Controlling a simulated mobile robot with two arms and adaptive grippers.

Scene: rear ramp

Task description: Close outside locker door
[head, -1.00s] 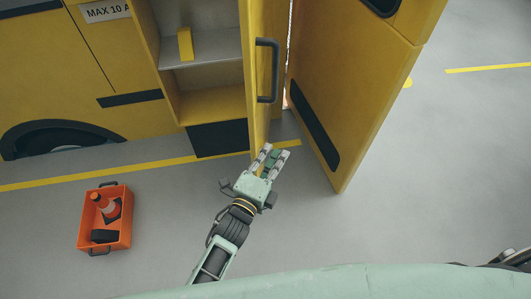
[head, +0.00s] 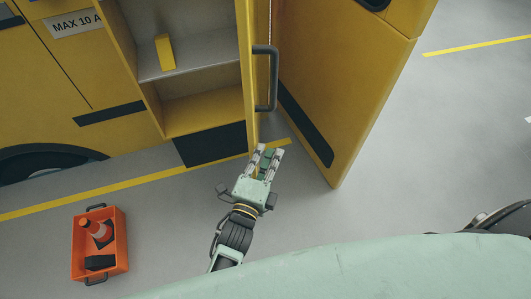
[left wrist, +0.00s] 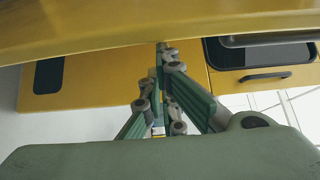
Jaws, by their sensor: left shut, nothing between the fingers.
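The outside locker (head: 190,68) is an open yellow compartment with a grey shelf in the side of a yellow vehicle. Its door (head: 249,75) stands open, seen nearly edge-on in the head view, with a dark bar handle (head: 273,78) on its right side. My left gripper (head: 266,152) is shut and empty, just below the lower end of the door. In the left wrist view the closed fingers (left wrist: 163,50) point up at a yellow panel (left wrist: 100,28) crossing the top. I cannot tell whether they touch it. My right gripper does not show.
A larger yellow door panel (head: 325,80) stands open to the right, close to the handle. An orange crate (head: 123,240) with a traffic cone (head: 95,229) sits on the floor at left. Grey floor (head: 430,140) is clear at right.

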